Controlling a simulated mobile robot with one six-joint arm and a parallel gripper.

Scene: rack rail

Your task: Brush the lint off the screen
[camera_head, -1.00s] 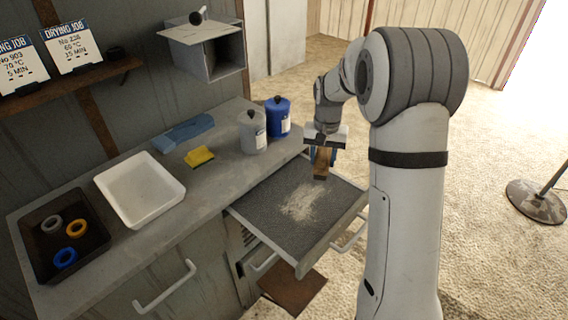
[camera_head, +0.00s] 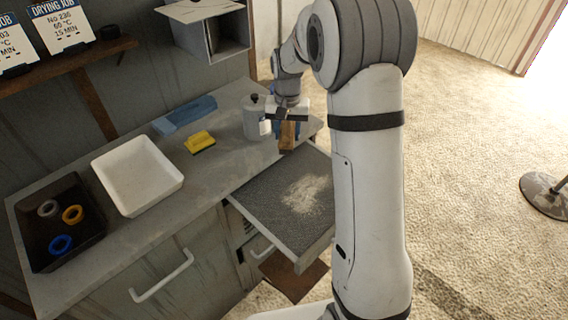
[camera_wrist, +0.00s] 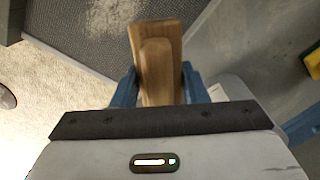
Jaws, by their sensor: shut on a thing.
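The screen (camera_head: 262,196) is a dark grey mesh panel pulled out from the counter like a drawer. Pale lint (camera_head: 308,194) lies in a patch on its right half. My gripper (camera_head: 287,127) is shut on a wooden brush (camera_head: 287,137) near the screen's far corner, beside the counter. In the wrist view, the blue fingers grip both sides of the brush's wooden handle (camera_wrist: 157,65). The mesh and part of the lint (camera_wrist: 112,14) show beyond it. The brush's bristles are hidden, and I cannot tell whether it touches the screen.
On the counter (camera_head: 215,165) are a grey bottle (camera_head: 256,118), a yellow sponge (camera_head: 200,142), a folded blue cloth (camera_head: 184,115), a white tray (camera_head: 137,176) and a black tray (camera_head: 38,262) with coloured rings. A grey box (camera_head: 209,30) hangs on the wall above.

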